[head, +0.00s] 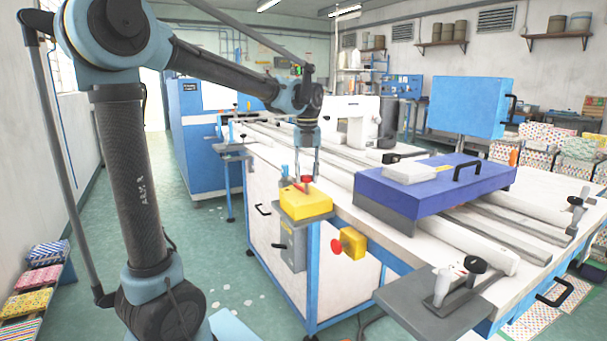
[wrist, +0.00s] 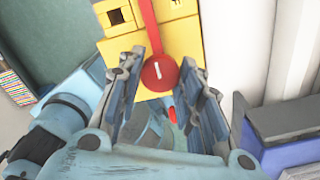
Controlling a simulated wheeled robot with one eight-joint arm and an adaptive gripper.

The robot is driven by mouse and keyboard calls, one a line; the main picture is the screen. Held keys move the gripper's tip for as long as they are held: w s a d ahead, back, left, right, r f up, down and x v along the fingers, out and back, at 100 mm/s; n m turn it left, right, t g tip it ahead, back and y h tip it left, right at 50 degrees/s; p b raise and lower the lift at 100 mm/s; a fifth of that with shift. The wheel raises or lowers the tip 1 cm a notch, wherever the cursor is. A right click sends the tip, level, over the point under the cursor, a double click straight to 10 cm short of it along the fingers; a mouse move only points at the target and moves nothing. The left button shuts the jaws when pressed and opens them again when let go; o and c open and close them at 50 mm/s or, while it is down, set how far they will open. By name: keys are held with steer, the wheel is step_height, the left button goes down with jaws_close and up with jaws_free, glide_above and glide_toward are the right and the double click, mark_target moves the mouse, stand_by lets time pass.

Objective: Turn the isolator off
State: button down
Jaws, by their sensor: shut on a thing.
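The isolator is a yellow box (head: 305,203) with a red rotary handle (head: 307,180) on top, at the near left corner of the blue-framed sewing bench. My gripper (head: 305,174) points down over it, with its fingers around the red handle. In the wrist view the gripper (wrist: 161,62) has one finger on each side of the handle's round red hub (wrist: 160,74), which bears a white mark. A red bar runs from the hub over the yellow box (wrist: 185,40). The fingers are shut on the handle; the exact contact is partly hidden.
A yellow box with a red push button (head: 337,246) sits on the bench front, just right of a grey box (head: 291,250). A blue-purple machine cover (head: 435,188) stands right of the isolator. A grey shelf (head: 405,303) juts forward. Green floor (head: 215,260) is free at left.

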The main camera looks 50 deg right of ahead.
steer(key=shift+a, duration=0.1)
steer(key=c, duration=1.1)
jaws_free()
step_height(320, 180, up, 12)
steer(key=shift+w, duration=0.1)
